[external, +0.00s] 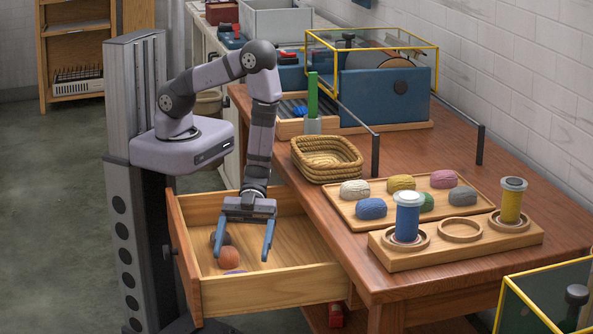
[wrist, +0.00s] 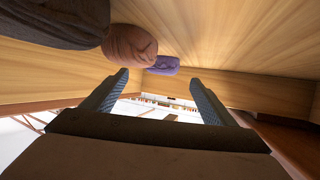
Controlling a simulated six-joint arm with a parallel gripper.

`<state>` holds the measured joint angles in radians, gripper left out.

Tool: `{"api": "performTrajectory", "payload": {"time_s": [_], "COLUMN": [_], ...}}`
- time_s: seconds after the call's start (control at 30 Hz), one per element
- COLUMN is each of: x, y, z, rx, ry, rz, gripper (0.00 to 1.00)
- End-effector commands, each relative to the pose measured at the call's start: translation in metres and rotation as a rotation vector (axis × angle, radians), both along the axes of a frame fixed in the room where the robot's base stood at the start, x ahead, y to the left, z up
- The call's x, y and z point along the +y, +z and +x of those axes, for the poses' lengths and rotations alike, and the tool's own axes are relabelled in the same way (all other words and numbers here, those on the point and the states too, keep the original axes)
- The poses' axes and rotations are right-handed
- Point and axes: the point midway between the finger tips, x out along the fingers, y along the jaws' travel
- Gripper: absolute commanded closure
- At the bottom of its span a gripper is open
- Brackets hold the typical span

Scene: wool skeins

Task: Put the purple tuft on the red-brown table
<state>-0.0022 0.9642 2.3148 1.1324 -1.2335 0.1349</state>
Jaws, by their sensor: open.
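The purple tuft (external: 232,271) lies in the open wooden drawer (external: 290,290); in the external view only a small part of it shows below an orange-brown skein (external: 229,256). In the wrist view the purple tuft (wrist: 162,65) shows whole-width beyond the fingertips, beside the orange-brown skein (wrist: 130,44). My gripper (external: 242,256) points down into the drawer, open, with nothing between its fingers. In the wrist view its two fingers (wrist: 158,78) are wide apart. The red-brown table (external: 475,165) stands right of the drawer.
A dark grey skein (wrist: 55,20) also lies in the drawer. On the table are a wicker basket (external: 327,168), a board (external: 348,208) with several coloured skeins, and a spool rack (external: 470,252). Bare tabletop shows left of the board and along the back.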

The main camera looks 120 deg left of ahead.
Motion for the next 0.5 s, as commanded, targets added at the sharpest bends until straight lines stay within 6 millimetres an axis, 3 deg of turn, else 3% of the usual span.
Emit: {"api": "performTrajectory", "payload": {"time_s": [0.27,0.5], "x": [0.0,0.0], "y": [0.003,0.029], "z": [0.001,0.001], "rx": [-0.001,-0.005], "ry": [0.0,-0.001], "rz": [-0.001,0.001], "gripper": [0.21,0.21]}}
